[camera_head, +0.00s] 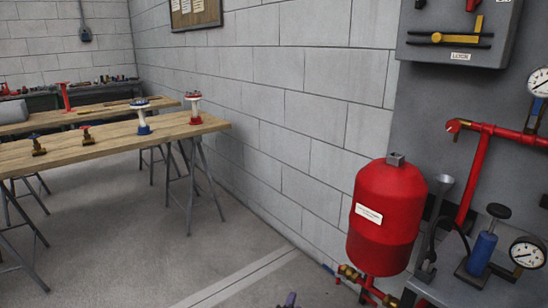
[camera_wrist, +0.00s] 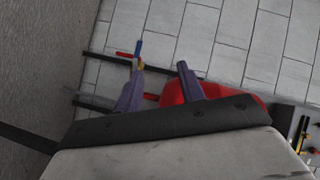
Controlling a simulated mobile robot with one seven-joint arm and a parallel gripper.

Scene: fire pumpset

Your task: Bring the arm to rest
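My gripper (camera_wrist: 160,70) shows in the wrist view with its two purple fingers spread apart. No object is held between them. In the head view only a small purple tip of my gripper (camera_head: 290,299) shows at the bottom edge; the rest of the arm is out of frame. A red tank (camera_head: 388,215) stands to the right of that tip. In the wrist view a red body (camera_wrist: 250,98), probably this tank, shows behind the right finger, apart from it as far as I can tell.
A grey panel (camera_head: 425,130) with red pipe (camera_head: 470,180), gauges (camera_head: 527,252) and a blue hand pump (camera_head: 482,252) fills the right side. A wooden trestle table (camera_head: 100,143) with several valves stands at the left. The floor (camera_head: 130,240) between is clear.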

